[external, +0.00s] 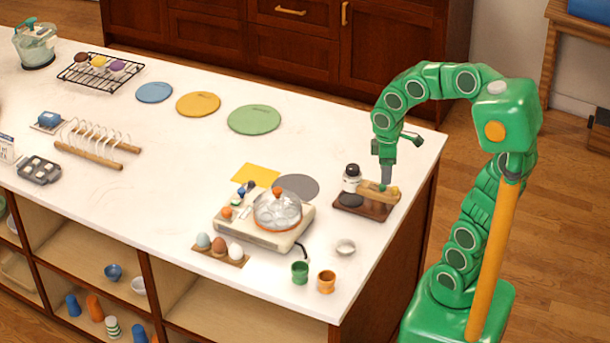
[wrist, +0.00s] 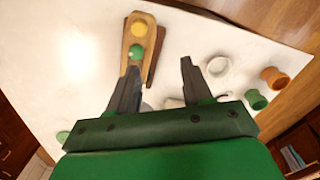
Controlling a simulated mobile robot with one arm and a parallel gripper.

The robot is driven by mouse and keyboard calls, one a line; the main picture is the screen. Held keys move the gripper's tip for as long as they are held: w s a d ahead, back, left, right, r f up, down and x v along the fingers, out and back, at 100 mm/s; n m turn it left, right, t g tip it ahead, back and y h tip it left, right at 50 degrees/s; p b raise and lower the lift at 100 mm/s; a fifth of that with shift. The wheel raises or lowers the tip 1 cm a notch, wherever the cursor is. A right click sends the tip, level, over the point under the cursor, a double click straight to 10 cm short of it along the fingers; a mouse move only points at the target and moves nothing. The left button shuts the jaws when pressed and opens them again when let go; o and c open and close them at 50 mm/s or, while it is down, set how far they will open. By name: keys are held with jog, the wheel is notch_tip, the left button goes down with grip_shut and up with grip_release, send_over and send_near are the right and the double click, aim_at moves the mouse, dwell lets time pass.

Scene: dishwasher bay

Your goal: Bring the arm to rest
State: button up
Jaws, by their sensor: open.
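My gripper (external: 388,178) is at the end of my green arm, pointing down over the right end of the white counter (external: 130,190). In the wrist view its two dark fingers (wrist: 158,68) are spread apart with nothing held between them. A wooden block (external: 372,189) with yellow and green knobs is just beside or below the fingertips in the external view. The block also shows in the wrist view (wrist: 130,50), beyond the left fingertip. Whether a finger touches it I cannot tell. The block is on a dark brown board (external: 378,212).
A black-capped white jar (external: 351,184) stands by the block. A white appliance with a glass bowl (external: 278,213), a small white dish (external: 345,247), a green cup (external: 300,273) and an orange cup (external: 326,282) are nearby. The counter's right edge is close; open space lies above the counter.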

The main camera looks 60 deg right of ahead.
jog(key=s+a+f+m+g, duration=0.1)
jog(key=s+a+m, duration=0.3)
jog(key=s+a, duration=0.8)
jog(key=shift+s+a+f+m+g, duration=0.3)
jog(key=shift+s+f+m+g, duration=0.1)
jog(key=shift+f, duration=0.15)
